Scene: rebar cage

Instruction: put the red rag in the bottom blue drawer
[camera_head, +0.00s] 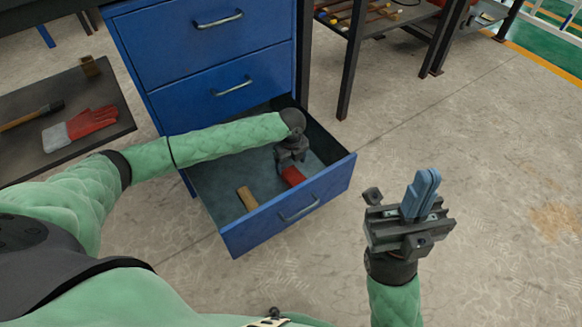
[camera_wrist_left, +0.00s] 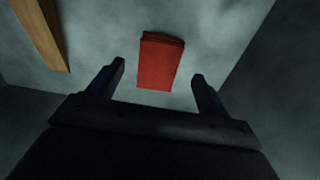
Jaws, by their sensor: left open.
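The red rag (camera_head: 292,176) lies on the floor of the open bottom blue drawer (camera_head: 323,184), toward its right side. My left gripper (camera_head: 291,163) reaches down into the drawer just behind the rag and partly hides it. In the left wrist view, the red rag (camera_wrist_left: 161,62) shows whole as a folded block, beyond and between the two spread fingertips (camera_wrist_left: 159,82). Nothing is between those fingers. My right gripper (camera_head: 424,185) is in the air to the right of the drawer, its blue fingers together with nothing seen between them.
A wooden block (camera_head: 247,198) lies in the drawer, left of the rag; it also shows in the left wrist view (camera_wrist_left: 40,33). Closed blue drawers (camera_head: 228,90) are above. A dark shelf (camera_head: 105,87) at left holds a hammer (camera_head: 32,115) and red-grey gloves (camera_head: 80,128). Floor at right is clear.

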